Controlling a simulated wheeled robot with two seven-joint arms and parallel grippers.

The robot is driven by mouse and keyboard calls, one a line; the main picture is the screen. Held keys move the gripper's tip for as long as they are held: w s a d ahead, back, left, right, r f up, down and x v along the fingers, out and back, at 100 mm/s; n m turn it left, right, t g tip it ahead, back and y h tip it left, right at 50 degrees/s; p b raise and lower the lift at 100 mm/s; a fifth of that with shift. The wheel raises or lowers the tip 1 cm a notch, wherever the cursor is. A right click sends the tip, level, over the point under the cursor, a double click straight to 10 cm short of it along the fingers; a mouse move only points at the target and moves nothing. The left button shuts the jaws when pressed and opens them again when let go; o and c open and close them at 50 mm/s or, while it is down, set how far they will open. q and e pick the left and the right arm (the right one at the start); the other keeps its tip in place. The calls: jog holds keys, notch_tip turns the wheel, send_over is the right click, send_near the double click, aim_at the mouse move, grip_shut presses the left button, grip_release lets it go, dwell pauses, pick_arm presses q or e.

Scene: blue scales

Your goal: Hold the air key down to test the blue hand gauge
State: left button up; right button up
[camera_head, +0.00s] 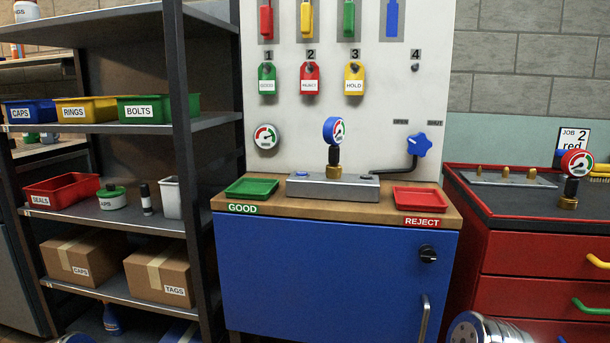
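The blue hand gauge (334,131) stands upright on a brass fitting on the grey test block (333,188), on the wooden top of the blue cabinet. Its dial faces me, but the needle is too small to read surely. A small blue key (302,174) shows on top of the block at left. A blue star knob (418,145) sits on a dark pipe at the block's right, below the OPEN and SHUT labels. Neither of my grippers is in view; only parts of my arms show at the bottom edge.
A green GOOD tray (251,188) lies left of the block and a red REJECT tray (420,198) lies right; both look empty. A round gauge (265,137) and coloured tags hang on the white board. A red-rimmed gauge (577,163) stands on the red drawer bench (540,240).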

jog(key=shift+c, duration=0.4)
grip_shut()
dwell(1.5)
